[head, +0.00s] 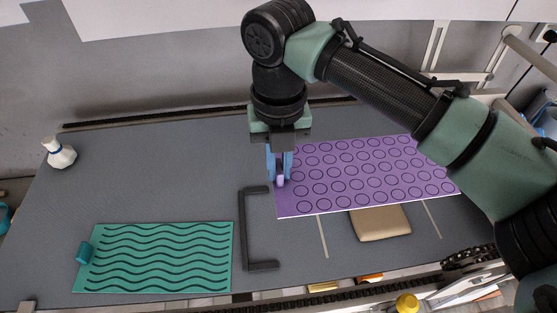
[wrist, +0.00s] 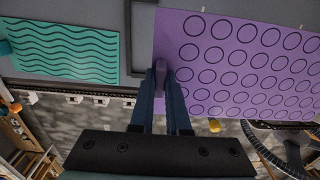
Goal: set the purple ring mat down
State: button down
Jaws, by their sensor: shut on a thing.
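The purple ring mat (head: 352,172) is a flat purple sheet with rows of dark rings, right of the table's middle in the head view. It also fills the upper right of the wrist view (wrist: 240,65). My gripper (head: 280,180) is shut on the small light-purple tab at the mat's left edge; the blue fingers also show in the wrist view (wrist: 162,85). The mat's right end is partly hidden behind my arm. It overlaps a tan pad (head: 381,223) in the head view; I cannot tell how high above the table it is.
A teal wave mat (head: 160,257) with a tab lies at the front left. A dark bracket (head: 244,232) stands between the mats, open to the right. Pale strips mark the grey table (head: 165,165) near the tan pad. A white bottle (head: 59,153) stands at the far left. The table's left middle is clear.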

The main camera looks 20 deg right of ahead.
notch_tip(320, 180, down, 14)
jog(key=b, duration=0.7)
jog(key=shift+r+b, duration=0.2)
jog(key=shift+b, duration=0.15)
jog(key=shift+f, duration=0.25)
dwell(1.3)
jog(key=shift+f+b, duration=0.45)
jog(key=shift+f, duration=0.2)
jog(key=shift+r, duration=0.15)
jog(key=c, duration=0.8)
grip_release()
jog(key=shift+r, duration=0.1)
jog(key=shift+r+p, duration=3.6)
jog(key=shift+r, duration=0.8)
jog(key=shift+r, duration=0.1)
